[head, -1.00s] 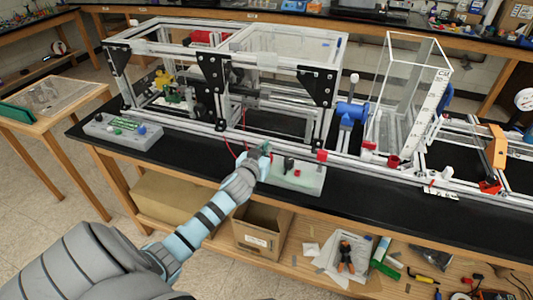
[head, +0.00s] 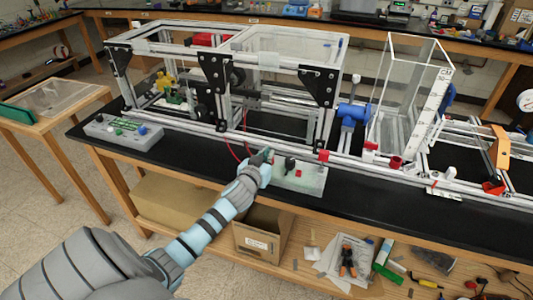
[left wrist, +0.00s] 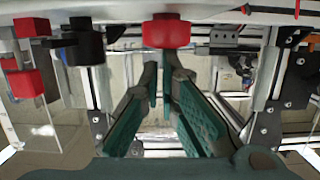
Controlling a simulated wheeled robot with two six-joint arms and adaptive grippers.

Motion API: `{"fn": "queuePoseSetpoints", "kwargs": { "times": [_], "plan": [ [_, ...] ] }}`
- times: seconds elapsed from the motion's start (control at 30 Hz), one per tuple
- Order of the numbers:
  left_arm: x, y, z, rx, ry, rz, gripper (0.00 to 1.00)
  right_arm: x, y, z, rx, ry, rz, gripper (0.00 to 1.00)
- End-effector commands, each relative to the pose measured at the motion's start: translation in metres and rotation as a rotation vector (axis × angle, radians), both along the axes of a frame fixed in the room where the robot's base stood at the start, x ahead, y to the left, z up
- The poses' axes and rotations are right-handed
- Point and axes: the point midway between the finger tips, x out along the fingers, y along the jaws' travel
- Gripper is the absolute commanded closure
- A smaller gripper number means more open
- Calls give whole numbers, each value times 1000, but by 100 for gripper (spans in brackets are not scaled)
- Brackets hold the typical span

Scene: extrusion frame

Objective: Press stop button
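A pale control box (head: 308,181) sits on the black bench's front edge in the head view. A black knob (head: 290,164) and a small red part (head: 298,174) show on it. My left gripper (head: 269,155) is at the box's left end and partly hides it. In the left wrist view a round red button (left wrist: 166,30) is just beyond the fingertips. A black knob (left wrist: 82,42) and red blocks are left of it. The left gripper's green-padded fingers (left wrist: 160,72) are nearly together with nothing between them. Contact with the button cannot be told. My right gripper is out of view.
An aluminium extrusion frame (head: 213,75) with black corner plates stands behind the box. A second grey control panel (head: 123,132) is at the bench's left. A clear upright tank (head: 405,95) is to the right. Red wires (head: 235,152) run near my gripper.

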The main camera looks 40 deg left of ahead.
Motion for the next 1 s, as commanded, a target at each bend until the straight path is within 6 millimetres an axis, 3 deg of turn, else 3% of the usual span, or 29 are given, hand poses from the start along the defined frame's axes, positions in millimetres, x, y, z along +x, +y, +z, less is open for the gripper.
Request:
{"fn": "queuePoseSetpoints", "kwargs": {
  "times": [0.03, 0.13, 0.33, 0.4, 0.7, 1.0],
  "plan": [
    [-4, 1, -9, -12, 25, 9, 100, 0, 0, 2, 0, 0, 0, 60],
    [-4, -1, 2, -11, 23, 7, 100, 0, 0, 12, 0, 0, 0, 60],
    [3, -12, 52, -1, 4, -13, 100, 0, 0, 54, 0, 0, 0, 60],
    [-16, -18, 46, 2, 4, -16, 100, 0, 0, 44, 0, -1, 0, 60],
    [-74, -38, 61, 3, -1, -18, 100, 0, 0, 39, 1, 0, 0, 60],
    [-88, -43, 66, 2, -3, -17, 100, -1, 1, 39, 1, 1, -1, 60]
  ]
}}
